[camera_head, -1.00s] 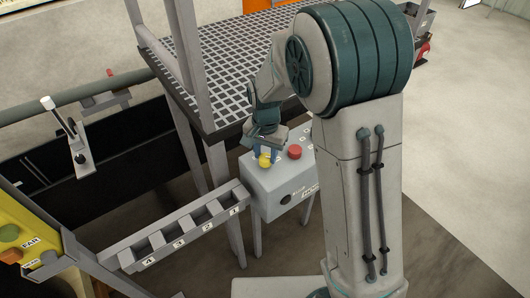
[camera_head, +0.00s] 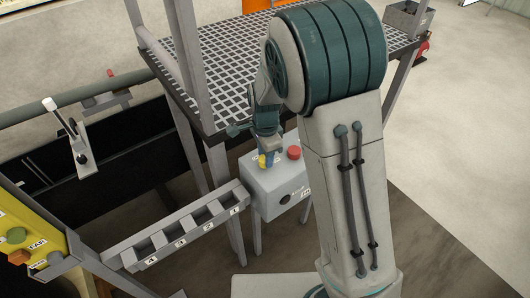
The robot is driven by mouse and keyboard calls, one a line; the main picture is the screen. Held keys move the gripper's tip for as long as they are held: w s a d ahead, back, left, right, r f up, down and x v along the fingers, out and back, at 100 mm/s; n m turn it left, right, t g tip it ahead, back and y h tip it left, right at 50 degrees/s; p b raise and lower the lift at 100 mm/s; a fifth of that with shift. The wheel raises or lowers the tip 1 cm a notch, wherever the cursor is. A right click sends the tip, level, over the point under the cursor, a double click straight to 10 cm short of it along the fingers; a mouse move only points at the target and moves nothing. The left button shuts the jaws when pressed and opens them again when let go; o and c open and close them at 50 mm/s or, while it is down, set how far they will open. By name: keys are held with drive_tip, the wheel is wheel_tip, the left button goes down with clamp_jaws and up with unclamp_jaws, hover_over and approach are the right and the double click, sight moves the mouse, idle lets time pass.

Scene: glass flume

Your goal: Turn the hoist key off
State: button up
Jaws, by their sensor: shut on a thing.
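A grey control box (camera_head: 268,199) stands on a post below the grid platform. On its top are a red button (camera_head: 293,152) and a yellow round part (camera_head: 263,161). My gripper (camera_head: 269,157) points down at the box top, beside the yellow part and left of the red button. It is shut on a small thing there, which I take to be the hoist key. The fingers mostly hide the key, so its angle cannot be told. A black round knob (camera_head: 285,199) is on the box front.
A grey rack with numbered slots (camera_head: 185,236) runs left of the box. The grid platform (camera_head: 225,88) and its legs stand close behind. A yellow panel (camera_head: 32,237) is at the lower left, and a white-tipped lever (camera_head: 66,132) at the far left. Floor at right is clear.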

idle(0.3)
drive_tip(key=o, duration=1)
wheel_tip(320, 180, up, 14)
drive_tip(key=shift+f, duration=0.1)
idle(0.3)
drive_tip(key=s+d+n+t, duration=0.1)
drive_tip(key=s+d+n, duration=0.3)
drive_tip(key=s, duration=0.2)
drive_tip(key=s+d+r+n+t, duration=0.1)
drive_tip(key=s+d+n, duration=0.3)
drive_tip(key=s+d, duration=0.1)
drive_tip(key=s+d+r+n+t, duration=0.1)
drive_tip(key=s+d+n, duration=0.3)
drive_tip(key=s, duration=0.4)
drive_tip(key=shift+d+n, duration=0.2)
drive_tip(key=shift+n, duration=0.4)
